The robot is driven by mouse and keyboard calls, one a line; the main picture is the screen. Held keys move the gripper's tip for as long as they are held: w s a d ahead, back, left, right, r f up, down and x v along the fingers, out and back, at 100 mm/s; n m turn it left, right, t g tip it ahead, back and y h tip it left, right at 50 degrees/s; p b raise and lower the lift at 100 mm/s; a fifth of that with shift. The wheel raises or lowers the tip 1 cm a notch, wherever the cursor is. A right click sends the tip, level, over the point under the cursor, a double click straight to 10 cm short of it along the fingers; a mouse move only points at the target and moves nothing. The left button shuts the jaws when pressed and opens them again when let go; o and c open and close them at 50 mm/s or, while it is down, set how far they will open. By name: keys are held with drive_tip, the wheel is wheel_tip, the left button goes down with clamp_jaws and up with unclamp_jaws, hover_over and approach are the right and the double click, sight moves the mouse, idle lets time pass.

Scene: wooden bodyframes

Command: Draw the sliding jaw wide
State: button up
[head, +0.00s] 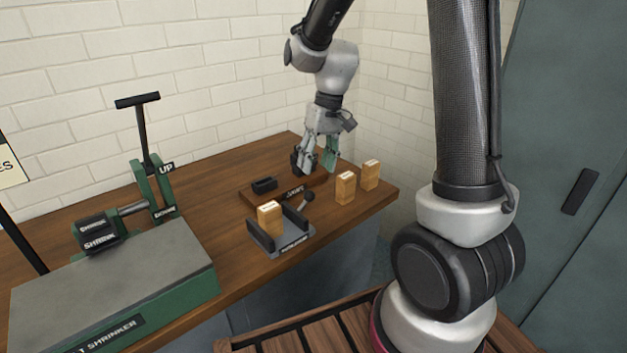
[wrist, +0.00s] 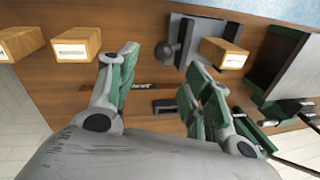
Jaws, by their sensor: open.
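A grey fixture with two upright dark jaws stands near the table's front edge; its labelled base (head: 297,243) shows in the head view. The right jaw (head: 296,220) has a dark ball knob (head: 308,196) beside it. The knob (wrist: 163,53) also shows in the wrist view, ahead of my fingertips. A wooden block (head: 270,217) with a pale top label stands at the left jaw; whether it touches either jaw is unclear. My gripper (head: 316,168) points down beyond the fixture, above a low labelled board (head: 262,198). It is open and empty, apart from the knob.
Two labelled wooden blocks (head: 345,187) (head: 370,176) stand near the table's right edge. A dark block (head: 264,185) sits on the low board. A green machine (head: 205,285) with an upright lever fills the left. Bare tabletop (head: 225,235) lies between it and the fixture.

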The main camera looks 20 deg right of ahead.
drive_tip(key=shift+d+r, duration=0.2)
drive_tip(key=shift+r, duration=0.65)
drive_tip(key=shift+d+r, duration=0.15)
drive_tip(key=shift+r, duration=0.7)
drive_tip(key=shift+d, duration=0.1)
drive_tip(key=s+d+r+t+h, duration=0.1)
drive_tip(key=s+d+r, duration=0.3)
drive_tip(key=s, duration=0.6)
drive_tip(key=s+d+r+m+t+h, duration=0.1)
drive_tip(key=s+d+r+t, duration=0.2)
drive_tip(key=s+r, duration=0.3)
drive_tip(key=s+d, duration=0.1)
drive_tip(key=s, duration=0.4)
drive_tip(key=shift+r+t, duration=0.25)
drive_tip(key=shift+t, duration=0.05)
